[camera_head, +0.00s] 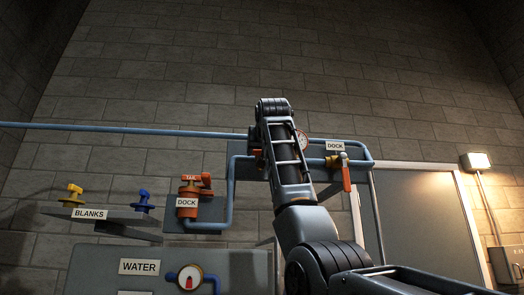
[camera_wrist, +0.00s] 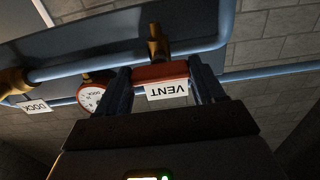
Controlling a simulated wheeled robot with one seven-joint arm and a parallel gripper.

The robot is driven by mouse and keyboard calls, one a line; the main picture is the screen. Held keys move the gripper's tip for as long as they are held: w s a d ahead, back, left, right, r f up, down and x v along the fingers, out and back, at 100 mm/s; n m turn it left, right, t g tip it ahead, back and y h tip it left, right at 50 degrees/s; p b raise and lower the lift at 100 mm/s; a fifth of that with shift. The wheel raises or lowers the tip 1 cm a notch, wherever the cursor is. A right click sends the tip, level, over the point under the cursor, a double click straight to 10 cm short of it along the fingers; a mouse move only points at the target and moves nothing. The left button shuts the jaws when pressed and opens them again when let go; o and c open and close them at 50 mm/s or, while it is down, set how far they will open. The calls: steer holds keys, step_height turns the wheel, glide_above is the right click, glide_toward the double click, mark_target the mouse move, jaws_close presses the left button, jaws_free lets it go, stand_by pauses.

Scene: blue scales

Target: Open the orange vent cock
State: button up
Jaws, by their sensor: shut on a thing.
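The orange vent cock (camera_wrist: 158,71) shows in the wrist view with its white VENT label upside down below it. A brass stem (camera_wrist: 157,42) joins it to the blue pipework on the panel. My gripper (camera_wrist: 163,78) has one dark finger on each side of the orange handle and is shut on it. In the head view my arm reaches up in front of the panel and hides most of the cock and my fingers. A small orange patch (camera_head: 258,154) shows at the arm's left edge.
A pressure gauge (camera_wrist: 91,97) sits close to my left finger in the wrist view. A red-handled valve (camera_head: 345,172) is right of my arm, under a DOCK sign (camera_head: 335,147). An orange device (camera_head: 190,190) and a blanks shelf (camera_head: 112,214) are at left.

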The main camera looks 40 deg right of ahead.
steer(key=shift+a+f+n, duration=0.1)
steer(key=shift+n, duration=4.4)
steer(key=shift+a+n, duration=0.1)
steer(key=shift+n, duration=4.4)
steer(key=shift+w, duration=0.1)
steer(key=o, duration=1)
steer(key=shift+o, duration=0.2)
